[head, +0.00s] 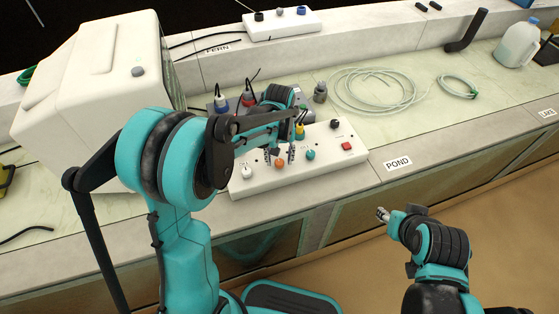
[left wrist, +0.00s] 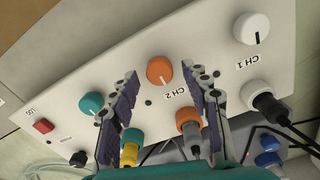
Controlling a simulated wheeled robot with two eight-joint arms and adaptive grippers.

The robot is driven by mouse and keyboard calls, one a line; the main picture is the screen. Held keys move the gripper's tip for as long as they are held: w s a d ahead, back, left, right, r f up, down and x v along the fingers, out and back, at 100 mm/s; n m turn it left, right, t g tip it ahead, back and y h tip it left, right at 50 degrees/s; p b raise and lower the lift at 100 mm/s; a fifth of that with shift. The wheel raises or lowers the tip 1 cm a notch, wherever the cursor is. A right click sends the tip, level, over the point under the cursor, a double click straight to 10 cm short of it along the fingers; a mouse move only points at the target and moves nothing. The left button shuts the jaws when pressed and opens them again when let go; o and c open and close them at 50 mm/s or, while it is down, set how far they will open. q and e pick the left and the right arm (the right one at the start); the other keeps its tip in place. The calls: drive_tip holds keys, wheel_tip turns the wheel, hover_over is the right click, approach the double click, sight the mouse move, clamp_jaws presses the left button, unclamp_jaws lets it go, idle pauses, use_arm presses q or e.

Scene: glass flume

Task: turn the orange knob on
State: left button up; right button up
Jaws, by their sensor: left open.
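The orange knob (head: 280,163) is on the top face of a white control box (head: 240,187) on the bench. In the left wrist view the orange knob (left wrist: 160,70) has a dark pointer line and the label CH 2 beside it. My left gripper (head: 279,154) is over the box. In the left wrist view its two fingers (left wrist: 160,76) are open on either side of the knob, with gaps showing; contact is not seen. My right arm's end (head: 384,214) shows at the lower right, in front of the bench; its jaws are not clear.
A white knob (left wrist: 252,28), a teal knob (left wrist: 92,104) and a red button (left wrist: 43,126) share the box. Orange-collared (left wrist: 188,118) and yellow (left wrist: 130,150) plugs stand close to the fingers. A large white machine (head: 95,85) stands at left; coiled tubing (head: 375,92) lies behind.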

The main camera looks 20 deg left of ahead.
use_arm(q)
drive_tip(key=shift+f, duration=0.25)
clamp_jaws()
